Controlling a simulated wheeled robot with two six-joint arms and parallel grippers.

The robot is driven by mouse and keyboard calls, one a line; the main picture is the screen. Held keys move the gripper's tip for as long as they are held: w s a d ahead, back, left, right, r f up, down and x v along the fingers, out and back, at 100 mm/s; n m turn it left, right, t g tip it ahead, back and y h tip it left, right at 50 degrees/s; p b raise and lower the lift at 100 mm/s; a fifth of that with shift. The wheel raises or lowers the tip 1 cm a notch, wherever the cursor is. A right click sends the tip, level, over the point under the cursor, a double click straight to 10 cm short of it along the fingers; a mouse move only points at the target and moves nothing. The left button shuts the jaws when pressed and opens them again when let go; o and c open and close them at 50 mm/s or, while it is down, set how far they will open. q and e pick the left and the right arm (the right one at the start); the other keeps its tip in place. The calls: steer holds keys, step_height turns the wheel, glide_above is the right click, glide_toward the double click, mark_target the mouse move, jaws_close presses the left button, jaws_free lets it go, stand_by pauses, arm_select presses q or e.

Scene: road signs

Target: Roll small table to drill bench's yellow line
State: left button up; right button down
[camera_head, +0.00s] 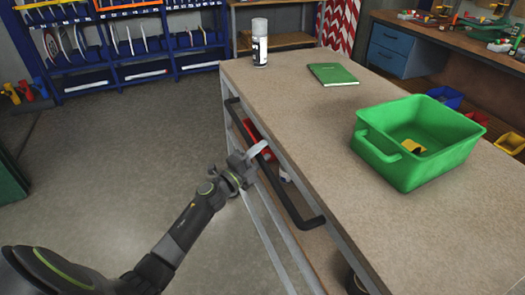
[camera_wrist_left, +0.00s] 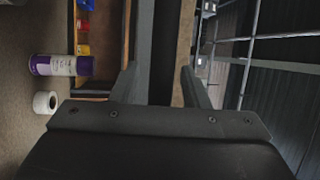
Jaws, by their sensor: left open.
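The small table (camera_head: 300,100) has a tan top and grey metal legs. A black handle bar (camera_head: 293,207) runs along its left side. My left gripper (camera_head: 257,155) is at the middle of this bar, beside the table edge. In the left wrist view the open fingers (camera_wrist_left: 164,88) stand on either side of the dark bar (camera_wrist_left: 163,45); whether they touch it I cannot tell. On the table are a green bin (camera_head: 450,160) with a yellow item inside, a green book (camera_head: 332,74) and a spray can (camera_head: 260,42). No yellow line shows. My right gripper is out of view.
A blue rack (camera_head: 130,45) stands at the back left. A workbench with blue drawers (camera_head: 393,50) and tools is at the back right. A purple-capped can (camera_wrist_left: 60,66) and a white roll (camera_wrist_left: 45,102) show in the wrist view. Grey floor (camera_head: 110,160) is clear at left.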

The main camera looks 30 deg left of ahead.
arm_select(q)
steer(key=shift+w+d, duration=0.1)
steer(key=shift+w, duration=0.2)
steer(key=shift+r, duration=0.1)
jaws_close()
